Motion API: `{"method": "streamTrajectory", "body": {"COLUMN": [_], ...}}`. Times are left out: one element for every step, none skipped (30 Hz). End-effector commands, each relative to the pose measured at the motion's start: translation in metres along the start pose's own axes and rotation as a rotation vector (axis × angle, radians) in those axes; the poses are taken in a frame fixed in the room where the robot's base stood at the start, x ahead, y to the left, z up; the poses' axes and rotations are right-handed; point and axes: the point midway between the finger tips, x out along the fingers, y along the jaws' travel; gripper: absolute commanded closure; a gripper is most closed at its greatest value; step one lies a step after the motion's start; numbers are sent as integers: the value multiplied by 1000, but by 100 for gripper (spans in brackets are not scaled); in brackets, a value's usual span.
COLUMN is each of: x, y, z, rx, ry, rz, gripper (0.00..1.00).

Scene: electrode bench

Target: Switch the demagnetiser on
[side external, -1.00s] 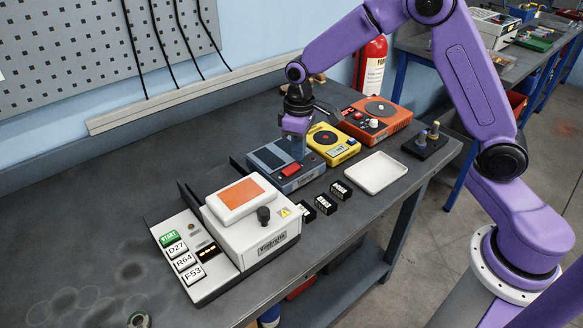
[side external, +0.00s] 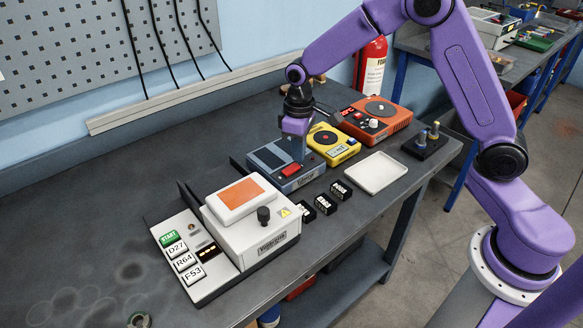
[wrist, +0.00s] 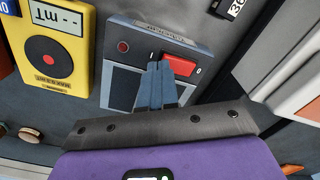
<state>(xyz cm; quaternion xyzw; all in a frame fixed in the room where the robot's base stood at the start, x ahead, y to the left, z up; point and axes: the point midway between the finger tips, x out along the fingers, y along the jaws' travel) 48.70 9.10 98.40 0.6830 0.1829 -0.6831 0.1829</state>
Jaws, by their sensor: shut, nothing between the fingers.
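The demagnetiser seems to be the blue-grey box (side external: 272,157) with two dark panels; its label is too small to read in the side view and upside down in the wrist view (wrist: 122,88). A red rocker switch (wrist: 181,64) sits on it, marked I at its left and 0 at its right in the wrist view. The switch also shows in the side view (side external: 290,171). My gripper (wrist: 160,68) is shut and empty, its fingertips at the I end of the switch; I cannot tell whether they touch it. A small round lamp (wrist: 123,46) looks dark red.
A yellow device (side external: 333,144) and an orange device (side external: 376,119) stand close by on the right. A white machine (side external: 250,222) stands at front left. Small black labelled blocks (side external: 325,205) and a white tray (side external: 377,172) lie in front.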

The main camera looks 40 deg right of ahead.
Motion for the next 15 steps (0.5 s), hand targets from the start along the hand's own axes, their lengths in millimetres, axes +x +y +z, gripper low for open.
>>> {"method": "streamTrajectory", "body": {"x": [1, 1, 2, 2, 3, 3, 4, 4, 4, 5, 5, 6, 6, 6, 7], "y": [0, 0, 0, 0, 0, 0, 0, 0, 0, 0, 0, 0, 0, 0, 0], "z": [0, 0, 0, 0, 0, 0, 0, 0, 0, 0, 0, 0, 0, 0, 0], "rx": [0, 0, 0, 0, 0, 0, 0, 0, 0, 0, 0, 0, 0, 0, 0], "ry": [0, 0, 0, 0, 0, 0, 0, 0, 0, 0, 0, 0, 0, 0, 0], "rz": [0, 0, 0, 0, 0, 0, 0, 0, 0, 0, 0, 0, 0, 0, 0], "gripper": [100, 100, 100, 100, 100, 100, 100, 100, 100, 100, 100, 100, 100, 100, 100]}}
